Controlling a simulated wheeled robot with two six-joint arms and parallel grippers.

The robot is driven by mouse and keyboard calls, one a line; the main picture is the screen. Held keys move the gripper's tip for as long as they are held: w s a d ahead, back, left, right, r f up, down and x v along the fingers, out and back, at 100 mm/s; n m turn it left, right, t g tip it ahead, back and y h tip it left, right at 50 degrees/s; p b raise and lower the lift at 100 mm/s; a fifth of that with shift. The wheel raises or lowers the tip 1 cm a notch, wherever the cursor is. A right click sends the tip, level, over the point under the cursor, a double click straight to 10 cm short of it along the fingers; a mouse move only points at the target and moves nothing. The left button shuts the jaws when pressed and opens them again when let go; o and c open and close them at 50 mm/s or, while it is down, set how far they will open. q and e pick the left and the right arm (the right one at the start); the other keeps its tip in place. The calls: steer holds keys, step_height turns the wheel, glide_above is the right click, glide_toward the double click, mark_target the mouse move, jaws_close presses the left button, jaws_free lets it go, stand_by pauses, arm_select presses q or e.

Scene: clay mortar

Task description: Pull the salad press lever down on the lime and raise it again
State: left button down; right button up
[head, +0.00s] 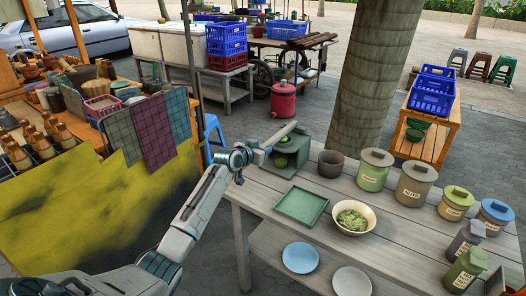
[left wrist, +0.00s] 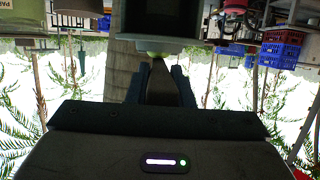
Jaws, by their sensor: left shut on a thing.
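The salad press (head: 293,150) is a dark green box-like frame at the back left of the wooden table. Its grey lever (head: 281,133) sticks out above it, sloping up to the right. My left gripper (head: 264,152) is at the left side of the press, shut on the lever. In the left wrist view, the two dark fingers of my left gripper (left wrist: 162,78) stand on either side of the grey lever (left wrist: 161,92). A small green patch just beyond the fingertips may be the lime (left wrist: 154,55), mostly hidden. My right gripper is not in view.
A green tray (head: 301,205) and a bowl of greens (head: 354,217) stand in front of the press. A dark pot (head: 330,163) and several lidded jars (head: 416,180) are to the right. Two plates (head: 300,257) lie on the lower shelf.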

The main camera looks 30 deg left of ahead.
arm_select(q)
steer(key=shift+f, duration=0.35)
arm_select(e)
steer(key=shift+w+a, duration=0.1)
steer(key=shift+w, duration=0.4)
arm_select(q)
steer(key=shift+s+f, duration=0.1)
steer(key=shift+f, duration=0.05)
steer(key=c, duration=1.3)
jaws_free()
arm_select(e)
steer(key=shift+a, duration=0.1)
arm_select(q)
steer(key=shift+r, duration=0.2)
